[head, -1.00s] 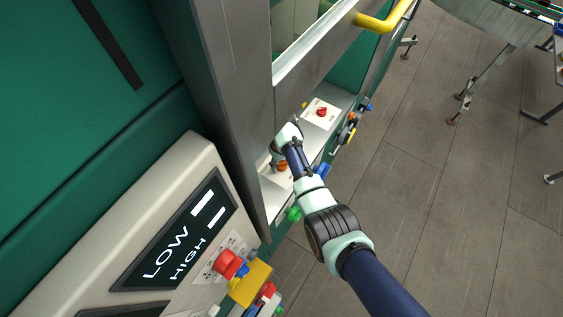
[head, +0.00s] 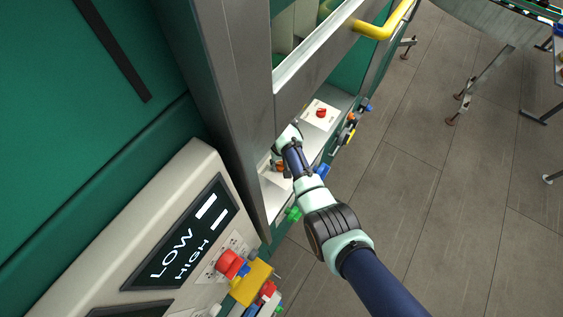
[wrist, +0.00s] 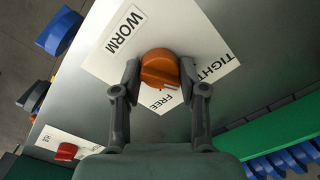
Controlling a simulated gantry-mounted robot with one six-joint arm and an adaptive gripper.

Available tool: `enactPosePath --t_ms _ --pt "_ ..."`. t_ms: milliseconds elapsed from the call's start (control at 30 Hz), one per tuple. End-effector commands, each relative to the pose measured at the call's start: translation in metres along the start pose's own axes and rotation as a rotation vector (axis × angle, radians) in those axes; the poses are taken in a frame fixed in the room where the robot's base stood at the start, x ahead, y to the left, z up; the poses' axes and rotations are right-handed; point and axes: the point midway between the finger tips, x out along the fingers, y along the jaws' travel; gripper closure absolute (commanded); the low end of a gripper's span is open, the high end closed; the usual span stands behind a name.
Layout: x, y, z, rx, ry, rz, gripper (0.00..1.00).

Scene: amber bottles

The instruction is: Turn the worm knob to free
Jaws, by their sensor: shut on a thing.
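The worm knob (wrist: 159,67) is round and orange. It sits on a white plate (wrist: 116,62) printed WORM, FREE and TIGHT. My gripper (wrist: 160,75) is shut on the knob, one finger on each side. A small white mark on the knob's lower edge points between FREE and TIGHT, nearer to FREE. In the head view the orange knob (head: 280,166) shows just below my wrist, on the pale panel, and the fingers are mostly hidden.
A red knob (head: 321,112) on a white plate lies farther along the panel. Blue (head: 322,171) and green (head: 293,214) knobs stick out along the panel's edge. A steel post (head: 225,110) stands left of my arm. In the wrist view a green rail (wrist: 270,132) is at lower right.

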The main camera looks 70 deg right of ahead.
Motion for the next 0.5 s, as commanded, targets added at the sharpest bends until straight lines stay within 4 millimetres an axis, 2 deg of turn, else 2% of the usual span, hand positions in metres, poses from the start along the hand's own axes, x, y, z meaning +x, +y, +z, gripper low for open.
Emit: enactPosePath --t_ms 500 --pt "-0.0009 0.0001 0.0000 0.488 0.000 0.000 0.93"
